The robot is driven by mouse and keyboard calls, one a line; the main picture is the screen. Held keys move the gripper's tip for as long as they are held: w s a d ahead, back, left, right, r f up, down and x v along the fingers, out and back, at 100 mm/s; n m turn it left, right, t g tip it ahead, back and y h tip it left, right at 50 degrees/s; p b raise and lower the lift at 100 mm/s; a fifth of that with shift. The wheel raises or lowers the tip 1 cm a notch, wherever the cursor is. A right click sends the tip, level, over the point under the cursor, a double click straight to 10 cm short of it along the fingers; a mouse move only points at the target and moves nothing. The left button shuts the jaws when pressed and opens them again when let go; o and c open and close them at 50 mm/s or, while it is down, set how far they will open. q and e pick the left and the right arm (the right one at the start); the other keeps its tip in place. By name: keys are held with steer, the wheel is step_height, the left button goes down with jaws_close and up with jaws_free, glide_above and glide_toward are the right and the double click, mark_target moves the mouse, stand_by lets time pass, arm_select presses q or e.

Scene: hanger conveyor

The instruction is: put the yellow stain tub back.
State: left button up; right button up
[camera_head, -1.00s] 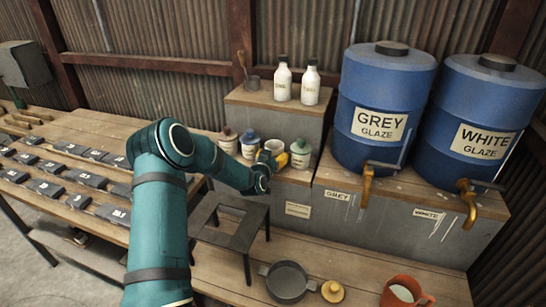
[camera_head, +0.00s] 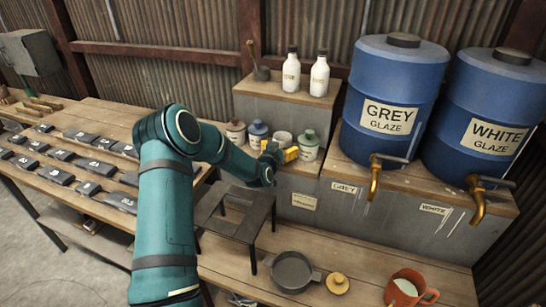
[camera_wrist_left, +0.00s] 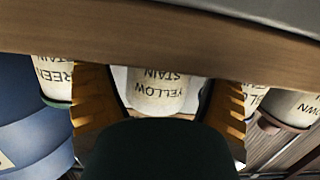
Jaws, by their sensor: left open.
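The yellow stain tub (camera_head: 282,139) stands on the low grey shelf, in a row between the blue-lidded tub (camera_head: 257,132) and the green-lidded tub (camera_head: 308,148). It looks lidless. My left gripper (camera_head: 284,154) is at its front, open. In the left wrist view, the yellow stain tub (camera_wrist_left: 155,92) appears upside down between the two orange fingers (camera_wrist_left: 160,105); its label reads YELLOW STAIN. I cannot tell whether a finger touches it. A yellow lid (camera_head: 337,283) with a knob lies on the bench. My right gripper is not in view.
A brown-red-lidded tub (camera_head: 236,132) stands at the row's left end. Two white bottles (camera_head: 305,72) stand on the raised block behind. Blue glaze barrels (camera_head: 393,100) are to the right. A dark stand (camera_head: 235,210), a grey pot (camera_head: 291,271) and an orange jug (camera_head: 408,289) are in front.

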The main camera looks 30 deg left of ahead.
arm_select(q)
steer(key=v, duration=1.1)
steer(key=s+d+f+g+h, duration=0.2)
steer(key=s+d+f+g, duration=0.1)
steer(key=d+f, duration=0.4)
steer(key=s+d+f+g+h, duration=0.25)
steer(key=d+f, duration=0.35)
steer(key=d, duration=0.4)
steer(key=s+d+f+g+h, duration=0.1)
steer(key=s+d+f+g, duration=0.3)
steer(key=s+d, duration=0.2)
steer(key=s+d+f+g+h, duration=0.2)
steer(key=s+d+f+g, duration=0.2)
steer(key=s+d, duration=0.3)
steer(key=s, duration=0.4)
steer(key=shift+s+d+f+m, duration=0.15)
steer(key=shift+s+d+m, duration=0.15)
steer(key=shift+m, duration=0.1)
steer(key=shift+s+f+b, duration=0.25)
steer(key=shift+f+b, duration=0.7)
steer(key=shift+b, duration=0.2)
